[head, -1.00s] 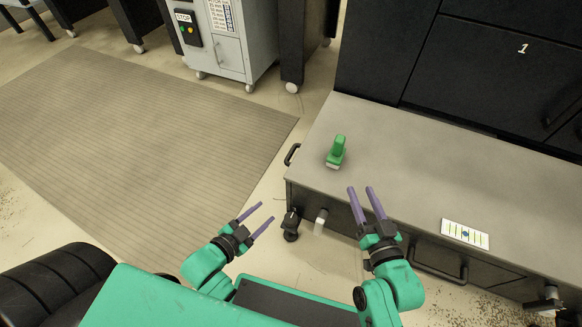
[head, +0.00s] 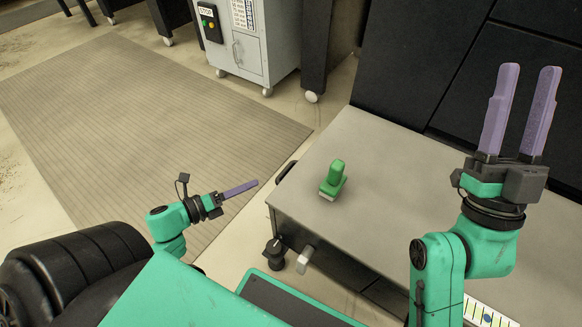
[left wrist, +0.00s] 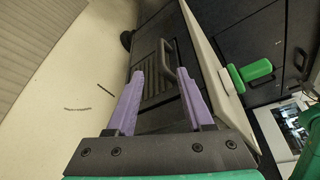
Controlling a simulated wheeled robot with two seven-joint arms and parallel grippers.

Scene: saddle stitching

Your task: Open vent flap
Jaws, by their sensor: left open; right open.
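A dark slatted panel, likely the vent flap (left wrist: 150,82), shows on the end face of the low cabinet in the left wrist view. A black bar handle (left wrist: 168,62) stands out beside its slats. My left gripper (left wrist: 161,74) is open, with its purple fingers spread in front of that face; nothing is between them. In the head view my left gripper (head: 250,186) appears edge-on, short of the cabinet's left end. The slats are hidden there. My right gripper (head: 528,69) is open and empty, raised over the cabinet's right part.
The low cabinet (head: 390,215) has a grey top carrying a green tool (head: 334,178) and a marked card (head: 485,314). Tall black units stand behind it. A grey machine with a stop button (head: 240,50) stands at the back. The ribbed mat (head: 140,110) and floor on the left are clear.

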